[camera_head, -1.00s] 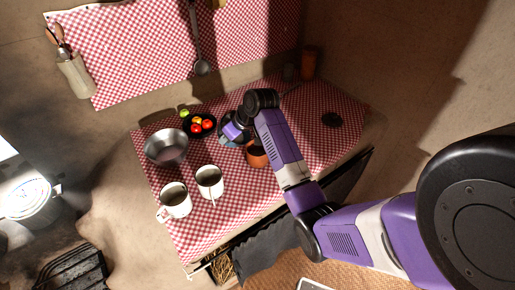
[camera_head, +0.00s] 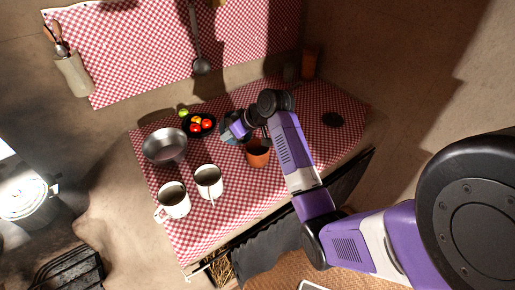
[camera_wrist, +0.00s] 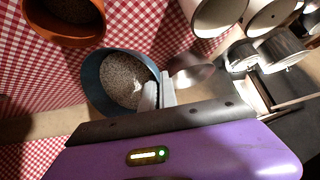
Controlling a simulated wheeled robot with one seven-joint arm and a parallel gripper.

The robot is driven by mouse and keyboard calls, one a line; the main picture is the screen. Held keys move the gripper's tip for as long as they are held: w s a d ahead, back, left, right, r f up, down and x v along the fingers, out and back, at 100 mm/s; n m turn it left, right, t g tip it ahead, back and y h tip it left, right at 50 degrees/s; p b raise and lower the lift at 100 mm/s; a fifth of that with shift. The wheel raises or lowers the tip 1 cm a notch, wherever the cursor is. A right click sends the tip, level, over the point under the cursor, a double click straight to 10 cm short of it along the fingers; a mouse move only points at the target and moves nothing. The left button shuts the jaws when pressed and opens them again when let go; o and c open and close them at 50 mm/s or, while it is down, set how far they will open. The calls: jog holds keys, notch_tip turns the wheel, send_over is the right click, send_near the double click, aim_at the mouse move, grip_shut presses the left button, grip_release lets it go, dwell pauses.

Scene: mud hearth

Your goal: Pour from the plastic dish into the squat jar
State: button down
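The plastic dish is a blue round bowl (camera_wrist: 92,90) in the wrist view, holding pale grains. In the head view it is mostly hidden under my gripper (camera_head: 236,130), with a blue-grey part (camera_head: 232,141) showing. My gripper (camera_wrist: 157,92) is shut on the dish's right rim, one pale finger on each side of the wall. The squat jar looks to be the orange-brown pot (camera_head: 258,156) just right of the dish on the checked cloth. The jar also shows at the upper left of the wrist view (camera_wrist: 68,40), apart from the dish, with brown speckled matter inside.
Two white mugs (camera_head: 208,183) (camera_head: 173,200) and a metal pan (camera_head: 164,146) stand to the left. A black plate (camera_head: 199,126) of fruit is behind. A taller orange pot (camera_head: 309,65) stands at the back right.

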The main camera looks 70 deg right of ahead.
aim_at(237, 142)
jog(key=shift+s+d+f+t+b, duration=0.15)
jog(key=shift+t+b, duration=0.25)
jog(key=shift+b, duration=0.55)
jog(key=shift+s+a+f+t+b, duration=0.15)
jog(key=shift+s+t+b, duration=0.2)
jog(key=shift+b, duration=0.55)
jog(key=shift+s+d+r+m+t+y+b, duration=0.2)
jog(key=shift+s+r+t+b, duration=0.25)
jog(key=shift+t+b, duration=0.75)
jog(key=shift+s+d+r+m+t+y+b, duration=0.1)
jog(key=shift+s+d+r+t+y+b, duration=0.3)
jog(key=shift+b, duration=1.3)
jog(key=shift+s+r+t+b, duration=0.15)
jog(key=shift+s+t+b, duration=0.9)
jog(key=shift+s+b, duration=0.3)
jog(key=shift+s+d+r+m+t+b, duration=0.1)
jog(key=shift+s+d+m+t+b, duration=0.25)
jog(key=shift+b, duration=0.8)
jog(key=shift+s+a+r+m+t+b, duration=0.15)
jog(key=shift+t+b, duration=0.4)
jog(key=shift+b, duration=0.55)
jog(key=shift+s+d+t+b, duration=0.25)
jog(key=shift+s+t+b, duration=0.75)
jog(key=shift+b, duration=1.75)
